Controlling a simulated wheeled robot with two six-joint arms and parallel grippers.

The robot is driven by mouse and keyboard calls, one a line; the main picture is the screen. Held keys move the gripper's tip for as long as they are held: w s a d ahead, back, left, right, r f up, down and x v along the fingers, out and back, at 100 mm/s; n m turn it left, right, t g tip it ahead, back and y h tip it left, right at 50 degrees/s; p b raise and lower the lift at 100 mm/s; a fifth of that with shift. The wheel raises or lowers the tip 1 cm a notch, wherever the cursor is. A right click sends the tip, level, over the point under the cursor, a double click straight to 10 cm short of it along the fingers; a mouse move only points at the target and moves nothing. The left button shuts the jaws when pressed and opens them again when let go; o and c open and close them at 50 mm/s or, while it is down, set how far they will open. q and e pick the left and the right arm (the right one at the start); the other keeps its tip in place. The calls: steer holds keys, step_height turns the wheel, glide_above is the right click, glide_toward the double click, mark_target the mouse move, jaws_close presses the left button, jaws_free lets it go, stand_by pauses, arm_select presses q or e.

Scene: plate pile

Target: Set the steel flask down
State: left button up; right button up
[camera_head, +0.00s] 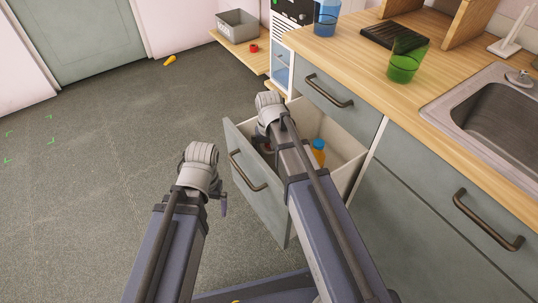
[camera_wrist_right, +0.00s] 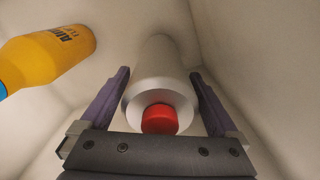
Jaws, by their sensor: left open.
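In the right wrist view a steel flask (camera_wrist_right: 160,72) with a red cap (camera_wrist_right: 159,118) stands with its cap towards the camera, between the two fingers of my right gripper (camera_wrist_right: 160,74). Narrow pale gaps show beside the flask, so the fingers look open around it. In the head view my right gripper reaches into the open drawer (camera_head: 345,160), and its own arm hides its fingers and the flask. My left gripper (camera_head: 222,198) is open and empty, over the floor left of the drawer.
An orange-yellow bottle (camera_wrist_right: 48,58) is beside the flask in the drawer; it also shows in the head view (camera_head: 318,150). The drawer front (camera_head: 255,185) sticks out between my arms. A green cup (camera_head: 404,66) and a blue cup (camera_head: 327,18) stand on the counter (camera_head: 365,70).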

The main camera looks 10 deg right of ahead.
steer(key=shift+r, duration=0.1)
step_height(320, 180, up, 12)
steer(key=p, duration=1.2)
steer(key=shift+r, duration=0.1)
